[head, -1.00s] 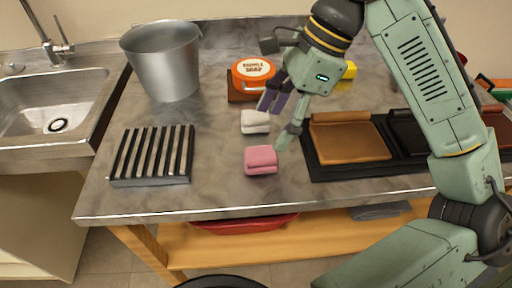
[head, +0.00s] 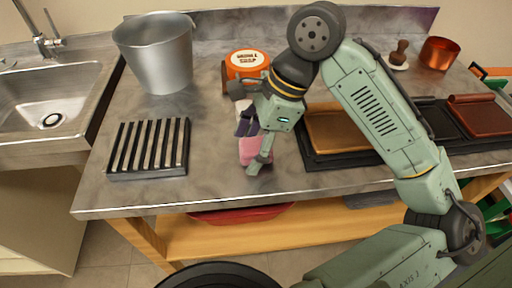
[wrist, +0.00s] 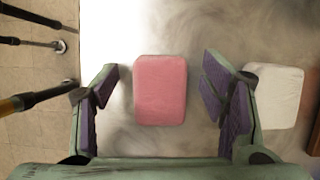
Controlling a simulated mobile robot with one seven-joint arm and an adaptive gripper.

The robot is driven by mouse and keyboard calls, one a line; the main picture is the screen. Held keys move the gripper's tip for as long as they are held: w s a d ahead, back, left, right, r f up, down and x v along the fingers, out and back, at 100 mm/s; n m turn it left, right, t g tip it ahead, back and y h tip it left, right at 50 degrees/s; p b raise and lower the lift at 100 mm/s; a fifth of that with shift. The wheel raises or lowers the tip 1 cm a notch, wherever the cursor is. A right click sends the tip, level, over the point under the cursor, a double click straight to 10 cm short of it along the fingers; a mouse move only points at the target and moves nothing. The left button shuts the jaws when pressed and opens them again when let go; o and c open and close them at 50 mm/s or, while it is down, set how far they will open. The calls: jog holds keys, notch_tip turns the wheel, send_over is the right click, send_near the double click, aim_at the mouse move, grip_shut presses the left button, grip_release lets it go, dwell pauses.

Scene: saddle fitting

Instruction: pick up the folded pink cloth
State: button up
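The folded pink cloth (head: 250,150) lies on the metal counter near its front edge, partly hidden by my gripper in the head view. In the wrist view the pink cloth (wrist: 160,90) lies flat between my open fingers, a little ahead of them. My gripper (head: 253,145) is just above it; in the wrist view the gripper (wrist: 162,90) has purple pads wide apart, with nothing between them touching the cloth. I cannot tell the exact height above the cloth.
A folded white cloth (wrist: 274,95) lies right beside the right finger. A slatted rack (head: 148,148) stands left, a bucket (head: 157,60) behind it, a soap tin (head: 247,66) at the back. A black tray (head: 318,160) with leather pieces is to the right.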

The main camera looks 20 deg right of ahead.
aim_at(245, 146)
jog(key=c, duration=1.2)
jog(key=shift+r, duration=0.15)
jog(key=shift+r, duration=0.25)
notch_tip(245, 146, up, 3)
jog(key=shift+s+f, duration=0.1)
jog(key=shift+s, duration=0.05)
jog(key=s+r+b, duration=0.1)
jog(key=s+b, duration=0.1)
jog(key=s, duration=1.3)
jog(key=shift+s+a+r+b, duration=0.25)
jog(key=shift+s+a+b, duration=0.1)
jog(key=shift+a, duration=0.1)
